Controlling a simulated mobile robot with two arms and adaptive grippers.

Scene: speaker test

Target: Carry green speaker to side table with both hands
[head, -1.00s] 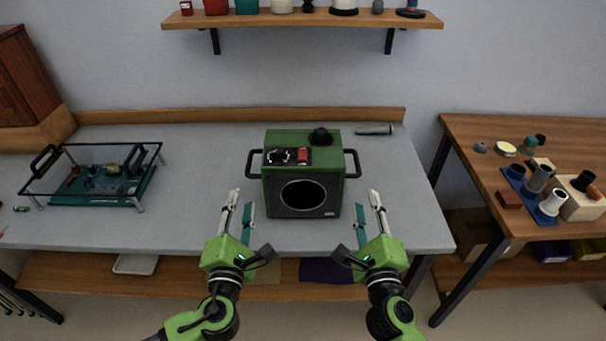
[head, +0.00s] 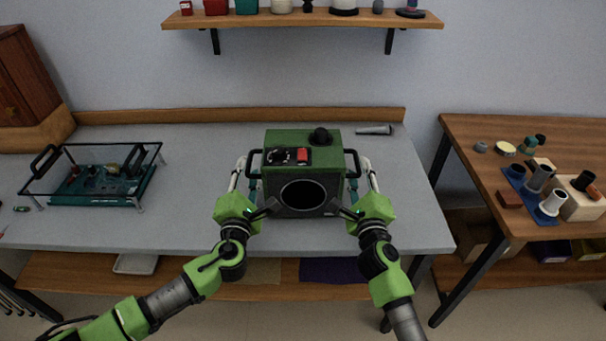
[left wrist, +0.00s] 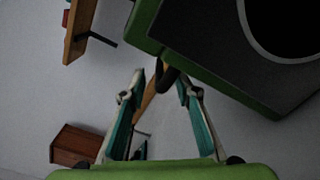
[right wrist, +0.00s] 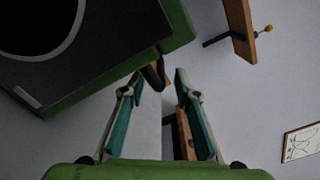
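The green speaker (head: 330,147) stands upright on the grey bench (head: 210,150), its dark front and round opening facing me. It has a black side handle at the left (head: 254,162) and one at the right (head: 354,162). My left gripper (head: 247,168) is at the left handle; in the left wrist view the handle (left wrist: 168,77) lies between its open fingertips. My right gripper (head: 360,168) is at the right handle; in the right wrist view the handle (right wrist: 155,74) lies between its open fingertips. A wooden side table (head: 470,140) stands at the right.
A black-framed rack (head: 92,172) sits on the bench's left. A grey cylinder (head: 375,130) lies behind the speaker. A shelf (head: 300,18) hangs above.

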